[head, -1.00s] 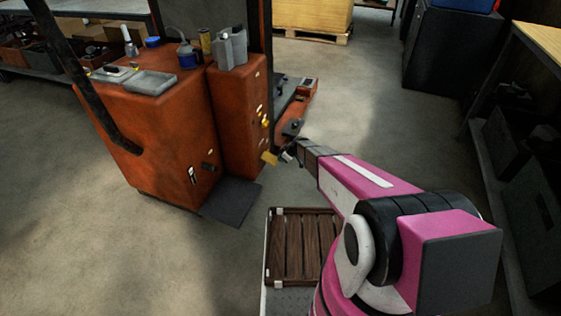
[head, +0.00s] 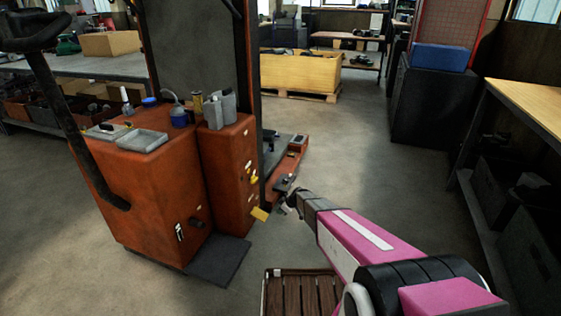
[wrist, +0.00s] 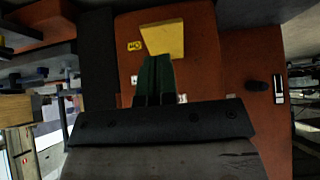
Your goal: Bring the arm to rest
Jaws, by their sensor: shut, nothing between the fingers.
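My arm, pink with grey and black parts, reaches forward from the bottom right in the head view. My gripper (head: 287,205) is at its far end, near the right side of the orange machine (head: 160,190). In the wrist view my gripper (wrist: 156,62) is shut and empty, its dark green fingers pointing at the machine's orange face (wrist: 205,65). A yellow tag (wrist: 163,38) shows just beyond the fingertips. The tag also shows in the head view (head: 260,214), left of my gripper. I cannot tell whether the fingers touch it.
Bottles and a grey tray (head: 142,141) stand on the machine. A slatted wooden deck (head: 300,292) is at the bottom. A workbench (head: 530,105) is at the right, a black cabinet (head: 430,105) behind it. A yellow crate (head: 300,72) stands at the back. Floor between is clear.

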